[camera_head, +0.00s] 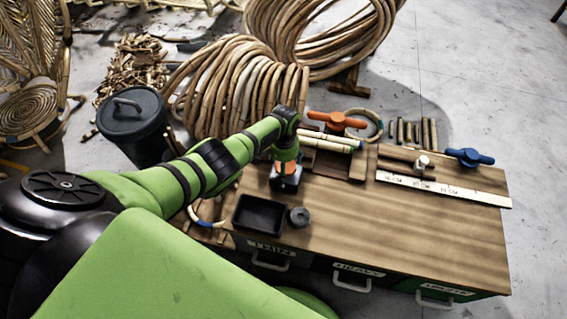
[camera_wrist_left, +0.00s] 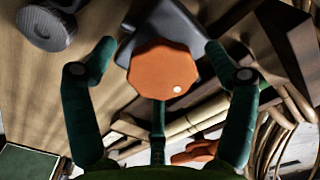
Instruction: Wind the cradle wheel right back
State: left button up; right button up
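An orange many-sided wheel (camera_wrist_left: 163,68) with a white dot sits on a dark grey base (camera_wrist_left: 172,20) on the workbench. In the head view the wheel (camera_head: 286,169) shows partly under my left gripper (camera_head: 286,158). In the wrist view the fingers of my left gripper (camera_wrist_left: 160,62) are spread on both sides of the wheel, with gaps visible. An orange spoked handle (camera_head: 337,122) stands at the bench's back edge, and a blue spoked handle (camera_head: 468,157) at its right. I cannot tell which is called the cradle wheel. My right gripper is not in view.
The wooden workbench (camera_head: 400,235) has a black tray (camera_head: 259,214) and a grey round piece (camera_head: 299,216) in front of the wheel. A white ruler strip (camera_head: 440,188) lies to the right. Rattan coils (camera_head: 240,85) and a dark bin (camera_head: 132,122) stand behind.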

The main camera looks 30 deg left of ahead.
pick_arm(q)
jog(key=shift+w+r, duration=0.1)
jog(key=shift+r, duration=0.2)
notch_tip(320, 180, up, 11)
jog(key=shift+r, duration=0.2)
dwell(0.5)
